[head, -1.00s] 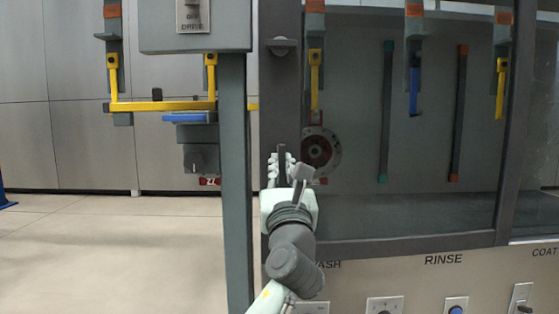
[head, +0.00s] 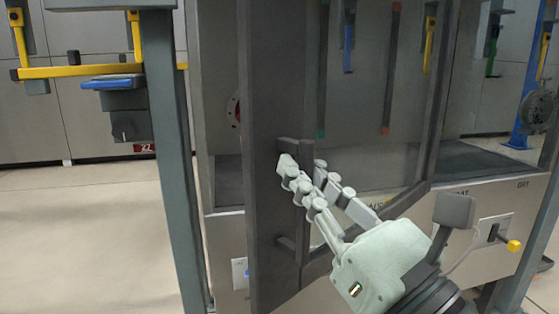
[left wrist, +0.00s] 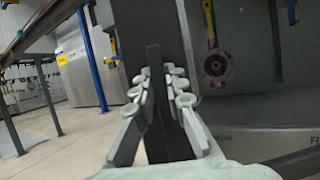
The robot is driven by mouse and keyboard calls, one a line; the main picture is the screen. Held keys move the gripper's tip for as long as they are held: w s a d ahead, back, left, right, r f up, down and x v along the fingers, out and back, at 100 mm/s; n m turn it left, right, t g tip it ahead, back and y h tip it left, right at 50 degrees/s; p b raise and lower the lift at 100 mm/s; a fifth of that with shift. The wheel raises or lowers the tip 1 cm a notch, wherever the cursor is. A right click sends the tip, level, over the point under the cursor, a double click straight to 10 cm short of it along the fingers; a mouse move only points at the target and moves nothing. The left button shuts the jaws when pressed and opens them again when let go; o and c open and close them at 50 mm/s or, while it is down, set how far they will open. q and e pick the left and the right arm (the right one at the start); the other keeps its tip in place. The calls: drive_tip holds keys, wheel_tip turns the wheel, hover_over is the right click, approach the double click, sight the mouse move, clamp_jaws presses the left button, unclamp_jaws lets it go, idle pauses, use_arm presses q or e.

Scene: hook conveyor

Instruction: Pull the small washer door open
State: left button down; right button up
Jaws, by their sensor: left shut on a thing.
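The washer door (head: 265,110) is a dark grey frame with a clear pane. It stands ajar, its handle-side edge swung out from the cabinet. A dark upright bar handle (head: 295,147) is on this edge. My left gripper (head: 298,180) is shut on the handle, with its fingers on either side of the bar. In the left wrist view the bar (left wrist: 153,75) runs upright between the fingertips (left wrist: 158,85). Parts of the handle are hidden behind the fingers. My right gripper is not in view.
A grey post (head: 172,150) stands left of the door. A yellow rail (head: 85,70) with a blue-topped piece (head: 113,82) hangs farther left. Several hanging bars show behind the pane. A control panel (head: 493,232) is at the lower right. The floor (head: 75,235) at left looks clear.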

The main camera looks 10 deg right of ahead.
use_arm(q)
drive_tip(key=shift+s+d, duration=0.1)
drive_tip(key=shift+s, duration=0.1)
drive_tip(key=shift+f, duration=0.1)
drive_tip(key=c, duration=1.6)
unclamp_jaws()
drive_tip(key=shift+o, duration=0.2)
drive_tip(key=v, duration=0.7)
drive_tip(key=shift+s, duration=0.2)
drive_tip(key=shift+d, duration=0.1)
drive_tip(key=shift+c, duration=0.3)
